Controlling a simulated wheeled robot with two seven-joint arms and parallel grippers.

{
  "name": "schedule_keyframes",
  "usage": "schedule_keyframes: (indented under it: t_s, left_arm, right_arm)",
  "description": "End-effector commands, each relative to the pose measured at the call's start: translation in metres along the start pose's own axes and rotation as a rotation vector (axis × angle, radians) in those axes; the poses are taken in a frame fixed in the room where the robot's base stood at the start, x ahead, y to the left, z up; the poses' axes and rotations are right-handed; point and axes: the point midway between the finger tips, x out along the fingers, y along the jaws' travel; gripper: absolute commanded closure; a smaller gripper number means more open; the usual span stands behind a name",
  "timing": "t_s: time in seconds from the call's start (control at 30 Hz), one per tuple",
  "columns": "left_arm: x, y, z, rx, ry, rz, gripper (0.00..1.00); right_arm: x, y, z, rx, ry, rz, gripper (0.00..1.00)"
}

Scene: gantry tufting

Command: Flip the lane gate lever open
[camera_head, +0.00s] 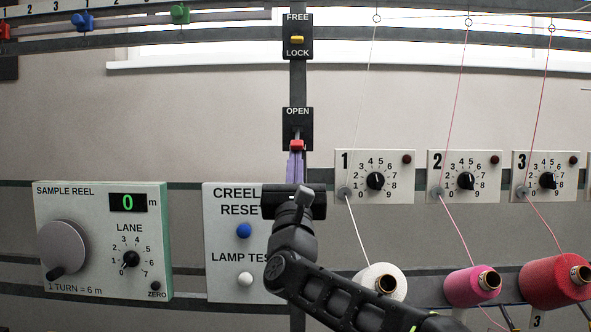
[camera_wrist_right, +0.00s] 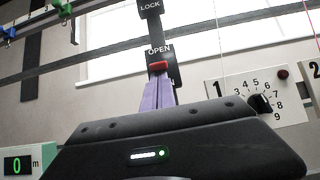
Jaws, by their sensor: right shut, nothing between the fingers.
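A black plate marked OPEN (camera_head: 297,117) is on the dark upright post, and it also shows in the wrist view (camera_wrist_right: 160,50). Its lever has a red knob (camera_head: 297,146), which sits at the lower part of the plate; the knob shows in the wrist view too (camera_wrist_right: 158,66). The plate's bottom label is hidden. My right gripper (camera_head: 296,157) is shut and empty, its purple fingers pointing up with the tips just below the red knob, in the wrist view as well (camera_wrist_right: 159,82). I cannot tell whether they touch it. My left gripper is not in view.
A FREE/LOCK plate with a yellow knob (camera_head: 297,40) is higher on the post. The CREEL RESET panel (camera_head: 216,270) is partly behind my right arm. A SAMPLE REEL panel (camera_head: 90,205) is at left. Numbered dial panels (camera_head: 345,168) and yarn cones (camera_head: 462,287) are at right.

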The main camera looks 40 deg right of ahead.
Motion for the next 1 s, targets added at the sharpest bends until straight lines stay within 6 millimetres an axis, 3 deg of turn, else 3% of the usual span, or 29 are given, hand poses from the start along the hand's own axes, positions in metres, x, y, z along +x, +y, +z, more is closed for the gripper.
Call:
schedule_keyframes:
  t_s: [0.23, 0.47, 0.63, 1.0]
  left_arm:
    - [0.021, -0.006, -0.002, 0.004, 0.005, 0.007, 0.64]
    - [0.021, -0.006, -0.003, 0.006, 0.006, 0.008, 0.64]
    - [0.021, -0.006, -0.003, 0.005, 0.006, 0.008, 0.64]
    - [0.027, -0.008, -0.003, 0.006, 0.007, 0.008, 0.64]
  right_arm:
    - [-0.001, 0.0, 0.014, 0.004, -0.004, -0.001, 1.0]
    - [0.009, 0.0, 0.041, 0.012, 0.129, 0.0, 1.0]
    - [0.016, 0.0, 0.053, 0.004, 0.13, 0.0, 1.0]
    - [0.012, 0.0, 0.046, 0.001, 0.132, -0.001, 1.0]
